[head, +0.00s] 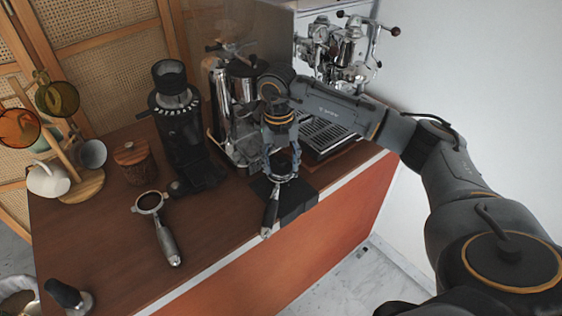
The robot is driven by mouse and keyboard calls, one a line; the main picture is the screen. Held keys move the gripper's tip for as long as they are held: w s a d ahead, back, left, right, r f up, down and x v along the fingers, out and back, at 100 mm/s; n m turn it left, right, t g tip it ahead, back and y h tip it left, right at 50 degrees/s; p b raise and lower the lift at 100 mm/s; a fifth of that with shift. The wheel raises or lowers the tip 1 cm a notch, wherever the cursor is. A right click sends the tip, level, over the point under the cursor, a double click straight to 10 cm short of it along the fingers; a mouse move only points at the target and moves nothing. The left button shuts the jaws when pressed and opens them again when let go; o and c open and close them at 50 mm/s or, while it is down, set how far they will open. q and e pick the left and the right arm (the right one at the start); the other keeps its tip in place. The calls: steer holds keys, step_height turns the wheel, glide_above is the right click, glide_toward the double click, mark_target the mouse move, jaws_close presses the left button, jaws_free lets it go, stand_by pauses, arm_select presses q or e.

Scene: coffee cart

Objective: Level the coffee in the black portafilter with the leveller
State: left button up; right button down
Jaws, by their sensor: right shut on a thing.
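The black portafilter (271,212) lies on a black mat near the counter's front edge, its dark handle pointing toward the front. My right gripper (282,163) is directly above its basket, fingers pointing down. It is shut on a dark round piece, which looks like the leveller (283,156). The fingers hide most of the leveller and the basket, so I cannot tell whether the leveller touches the coffee or the rim. My left gripper is not in view.
A black grinder (183,140), a wooden canister (133,161) and the chrome espresso machine (243,105) stand behind. A tamper (68,295) stands front left. The front middle counter is clear.

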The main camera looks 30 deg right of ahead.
steer(key=shift+r, duration=0.2)
steer(key=shift+r+p, duration=0.95)
steer(key=shift+r, duration=0.35)
steer(key=shift+r, duration=0.1)
steer(key=shift+r+p, duration=1.75)
steer(key=shift+r, duration=0.75)
steer(key=shift+f, duration=0.1)
